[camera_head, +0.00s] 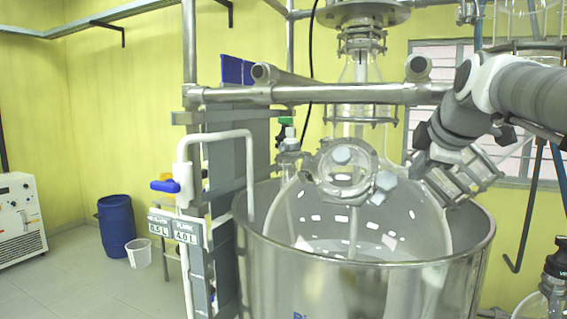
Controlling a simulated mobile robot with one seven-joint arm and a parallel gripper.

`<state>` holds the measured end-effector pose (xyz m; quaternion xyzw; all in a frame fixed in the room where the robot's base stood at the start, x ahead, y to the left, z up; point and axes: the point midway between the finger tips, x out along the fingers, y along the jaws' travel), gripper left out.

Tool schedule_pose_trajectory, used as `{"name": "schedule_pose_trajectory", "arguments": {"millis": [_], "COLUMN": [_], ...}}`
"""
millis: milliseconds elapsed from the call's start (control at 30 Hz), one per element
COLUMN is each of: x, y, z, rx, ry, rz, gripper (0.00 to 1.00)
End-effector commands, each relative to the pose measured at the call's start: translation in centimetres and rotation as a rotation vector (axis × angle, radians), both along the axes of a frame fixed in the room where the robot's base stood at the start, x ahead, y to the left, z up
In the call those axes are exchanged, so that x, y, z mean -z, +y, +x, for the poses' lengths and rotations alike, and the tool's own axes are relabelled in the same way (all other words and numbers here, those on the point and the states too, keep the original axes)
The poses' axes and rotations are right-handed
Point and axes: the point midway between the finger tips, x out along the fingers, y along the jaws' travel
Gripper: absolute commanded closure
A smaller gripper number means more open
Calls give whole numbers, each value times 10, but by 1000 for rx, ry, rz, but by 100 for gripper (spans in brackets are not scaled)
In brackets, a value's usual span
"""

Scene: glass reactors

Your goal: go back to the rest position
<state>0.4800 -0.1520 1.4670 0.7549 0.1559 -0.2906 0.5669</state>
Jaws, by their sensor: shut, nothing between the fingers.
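My gripper (440,187) hangs from my arm, which comes in from the right edge. It is shut and empty, over the right part of the rim of the steel vessel (350,285). In the picture it is just right of the glass flask's (300,215) capped ports. I cannot tell whether it touches the glass. The clear flask sits inside the steel vessel, and its lower part is hidden by the vessel wall.
A horizontal steel bar (330,94) crosses above the flask. A white bent pipe (249,165) and a display (173,228) reading 0.5 L and 4.0 L stand left. A blue barrel (116,226), white bucket (139,254) and white machine (18,220) stand on open floor. Glassware (548,290) is lower right.

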Motion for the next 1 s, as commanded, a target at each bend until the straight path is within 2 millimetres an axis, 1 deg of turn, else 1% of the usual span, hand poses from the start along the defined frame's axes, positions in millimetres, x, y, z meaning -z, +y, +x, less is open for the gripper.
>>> {"name": "schedule_pose_trajectory", "arguments": {"millis": [67,133,167,267,467,500,567,600,667,700,800,900,1000], "x": [2,6,8,25,80,93,111,124,143,157,189,216,236], "y": [-4,-3,0,15,66,76,91,100,113,120,136,145,150], "z": [-2,-6,-9,-24,-76,-88,-105,-118,-137,-149,-180,-205,-222], "rx": [2,10,18,64,238,280,345,392,465,515,642,757,843], "ry": [1,5,8,29,119,139,170,189,218,236,270,288,295], "rz": [3,26,44,146,433,484,555,597,657,693,766,816,848], "gripper": [100,100,100,100,100,100,100,100,100,100,100,100,100]}}
